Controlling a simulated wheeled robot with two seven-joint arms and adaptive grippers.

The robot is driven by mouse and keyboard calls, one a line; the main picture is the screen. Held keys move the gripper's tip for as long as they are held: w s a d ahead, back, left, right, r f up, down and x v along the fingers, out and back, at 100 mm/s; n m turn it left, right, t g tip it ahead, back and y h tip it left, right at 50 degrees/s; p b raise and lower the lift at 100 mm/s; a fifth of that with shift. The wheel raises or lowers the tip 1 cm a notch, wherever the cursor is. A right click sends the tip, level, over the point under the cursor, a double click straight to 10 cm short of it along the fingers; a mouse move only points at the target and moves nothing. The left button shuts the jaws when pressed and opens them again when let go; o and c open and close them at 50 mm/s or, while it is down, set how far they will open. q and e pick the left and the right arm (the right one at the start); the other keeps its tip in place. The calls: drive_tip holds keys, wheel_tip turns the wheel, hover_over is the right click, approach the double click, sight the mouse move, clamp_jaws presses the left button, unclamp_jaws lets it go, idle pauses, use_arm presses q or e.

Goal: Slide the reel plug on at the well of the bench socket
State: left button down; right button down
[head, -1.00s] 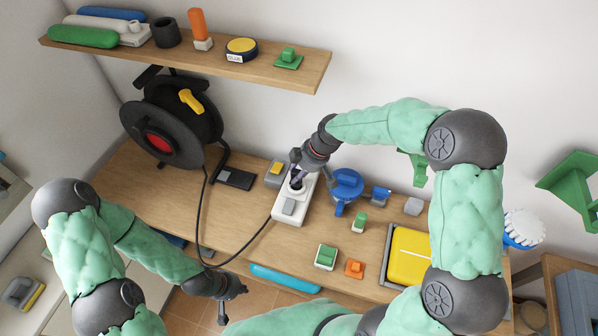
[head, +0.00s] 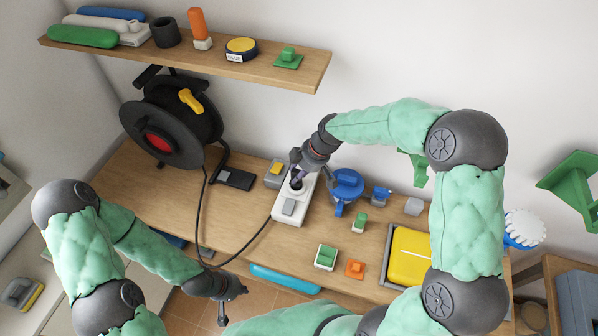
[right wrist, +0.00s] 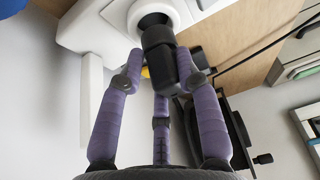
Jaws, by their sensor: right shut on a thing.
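The bench socket (head: 284,220) is a white block on the wooden bench, with a grey rocker on its near part and a round well at its far part. My right gripper (head: 296,178) is above the well, shut on the dark reel plug (right wrist: 160,52). In the right wrist view the plug's far end meets the round well (right wrist: 153,20); how deep it sits I cannot tell. The black cable reel (head: 160,135) stands at the bench's left, its cable looping to the socket. My left gripper (head: 232,300) is empty and open at the bench's front edge.
A blue round-topped item (head: 347,184) stands close right of the socket, a grey-yellow box (head: 275,173) close left. Small green and orange blocks and a yellow tray (head: 409,256) lie to the right. A loaded shelf (head: 310,72) hangs above.

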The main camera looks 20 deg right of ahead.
drive_tip(key=shift+f+b, duration=1.25)
drive_tip(key=shift+f, duration=0.2)
idle(0.3)
drive_tip(key=c, duration=0.8)
unclamp_jaws()
drive_tip(key=shift+r, duration=0.1)
drive_tip(key=v, duration=1.2)
